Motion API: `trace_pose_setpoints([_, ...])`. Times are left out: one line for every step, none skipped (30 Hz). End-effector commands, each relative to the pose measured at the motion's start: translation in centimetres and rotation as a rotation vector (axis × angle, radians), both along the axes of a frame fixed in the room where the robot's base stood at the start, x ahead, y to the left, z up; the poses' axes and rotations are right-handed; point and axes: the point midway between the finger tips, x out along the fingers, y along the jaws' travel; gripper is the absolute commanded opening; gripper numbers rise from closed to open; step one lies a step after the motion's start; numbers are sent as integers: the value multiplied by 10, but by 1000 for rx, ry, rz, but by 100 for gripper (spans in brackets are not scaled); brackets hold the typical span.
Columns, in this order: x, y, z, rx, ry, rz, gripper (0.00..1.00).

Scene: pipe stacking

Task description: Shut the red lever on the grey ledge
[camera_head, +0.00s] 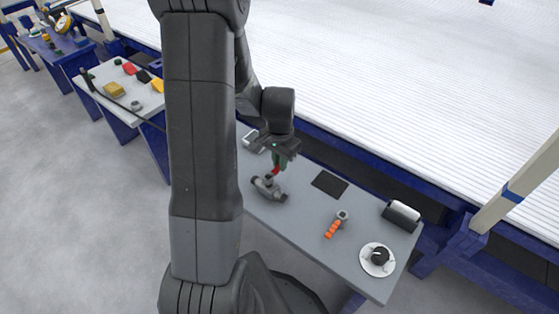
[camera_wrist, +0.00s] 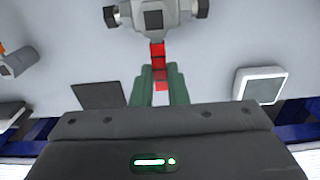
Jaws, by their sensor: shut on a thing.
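The red lever (camera_head: 275,171) is on a grey valve (camera_head: 266,187) that stands on the grey ledge (camera_head: 300,215). In the wrist view the lever (camera_wrist: 158,55) points from the valve body (camera_wrist: 155,16) toward me, with its end between my green fingertips. My gripper (camera_wrist: 155,85) is shut on the lever. In the head view my gripper (camera_head: 283,160) is above and just behind the valve, and the lever's upper part is partly hidden by the fingers.
On the ledge are a black mat (camera_head: 330,184), an orange-handled tool (camera_head: 335,225), a white round plate (camera_head: 378,260) with a black part, and a black-and-white holder (camera_head: 402,215). A white-topped box (camera_wrist: 259,84) lies near my gripper. Mid-ledge is clear.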

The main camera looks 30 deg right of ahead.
Motion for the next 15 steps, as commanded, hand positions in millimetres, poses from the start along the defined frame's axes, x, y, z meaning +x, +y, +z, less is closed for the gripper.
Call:
trace_pose_setpoints([0,-1,1,-1,-2,-3,0])
trace_pose_setpoints([0,-1,1,-1,-2,-3,15])
trace_pose_setpoints([0,-1,1,-1,-2,-3,23])
trace_pose_setpoints([0,-1,1,-1,-2,-3,29])
trace_pose_setpoints([0,-1,1,-1,-2,-3,35])
trace_pose_setpoints([0,-1,1,-1,-2,-2,35])
trace_pose_setpoints([0,-1,1,-1,-1,-2,35])
trace_pose_setpoints([0,-1,0,-1,-1,-2,35])
trace_pose_setpoints([0,0,0,-1,-1,-2,35])
trace_pose_setpoints([0,0,0,-1,0,-1,35])
trace_pose_setpoints([0,0,0,-1,0,-1,35])
trace_pose_setpoints([0,0,0,0,0,-1,35])
trace_pose_setpoints([0,0,1,0,0,-1,35])
trace_pose_setpoints([0,0,2,-1,0,-1,35])
trace_pose_setpoints([0,0,4,-1,-1,-1,35])
